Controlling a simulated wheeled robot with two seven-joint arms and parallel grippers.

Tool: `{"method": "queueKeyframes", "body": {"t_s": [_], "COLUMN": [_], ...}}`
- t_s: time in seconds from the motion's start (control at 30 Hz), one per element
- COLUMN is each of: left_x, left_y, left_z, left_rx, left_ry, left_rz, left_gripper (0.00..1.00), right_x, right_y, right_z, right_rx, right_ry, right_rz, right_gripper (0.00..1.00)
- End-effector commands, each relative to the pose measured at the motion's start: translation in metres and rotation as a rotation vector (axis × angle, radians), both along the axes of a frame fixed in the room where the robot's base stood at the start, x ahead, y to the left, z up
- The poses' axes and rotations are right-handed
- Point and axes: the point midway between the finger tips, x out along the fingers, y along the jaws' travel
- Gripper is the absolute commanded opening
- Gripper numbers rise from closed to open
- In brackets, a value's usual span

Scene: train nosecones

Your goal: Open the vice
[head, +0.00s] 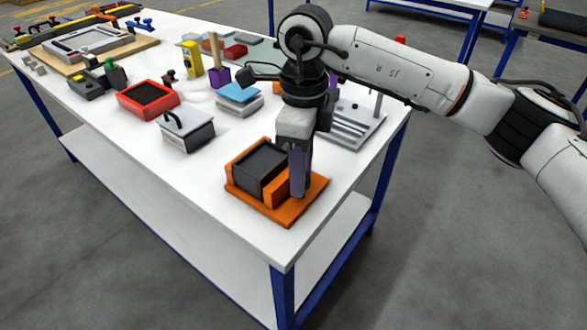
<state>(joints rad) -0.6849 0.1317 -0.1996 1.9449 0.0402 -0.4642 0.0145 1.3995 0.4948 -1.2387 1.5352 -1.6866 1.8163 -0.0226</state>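An orange vice (246,200) stands near the front right corner of the white workbench. A dark grey block (259,161) sits between its orange jaws. My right gripper (298,188) points down at the vice's right side, over or against the right jaw. Its fingers overlap each other in this view, so I cannot tell whether they are open or touching the vice. The gripper hides part of the right jaw and the vice's right end. My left gripper is not in view.
A grey box with a black handle (186,131) and a red tray (147,98) stand left of the vice. A blue-topped block (238,93) and a grey slotted fixture (357,127) lie behind it. The bench front left of the vice is clear.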

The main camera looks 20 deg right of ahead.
Motion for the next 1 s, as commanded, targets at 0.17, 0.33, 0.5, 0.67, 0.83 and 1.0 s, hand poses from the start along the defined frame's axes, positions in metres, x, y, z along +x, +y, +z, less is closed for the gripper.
{"method": "queueKeyframes", "body": {"t_s": [0.17,0.33,0.5,0.67,0.83,1.0], "left_x": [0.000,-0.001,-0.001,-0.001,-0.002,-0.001], "left_y": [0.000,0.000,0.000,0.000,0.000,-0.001], "left_z": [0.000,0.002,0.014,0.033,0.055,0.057], "left_rx": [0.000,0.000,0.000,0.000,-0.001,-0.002], "left_ry": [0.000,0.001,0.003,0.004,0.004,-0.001], "left_rz": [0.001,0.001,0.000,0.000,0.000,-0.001], "left_gripper": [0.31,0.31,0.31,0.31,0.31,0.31], "right_x": [0.003,0.004,0.003,0.002,0.001,0.004], "right_y": [-0.001,-0.001,-0.002,-0.002,-0.002,-0.003], "right_z": [0.002,0.003,0.005,0.007,0.007,0.019], "right_rx": [0.002,0.003,0.002,0.002,0.000,0.005], "right_ry": [-0.012,-0.012,-0.009,-0.005,-0.002,-0.012], "right_rz": [-0.006,-0.030,-0.166,-0.385,-0.627,-0.753], "right_gripper": [0.34,0.34,0.34,0.34,0.34,0.34]}}
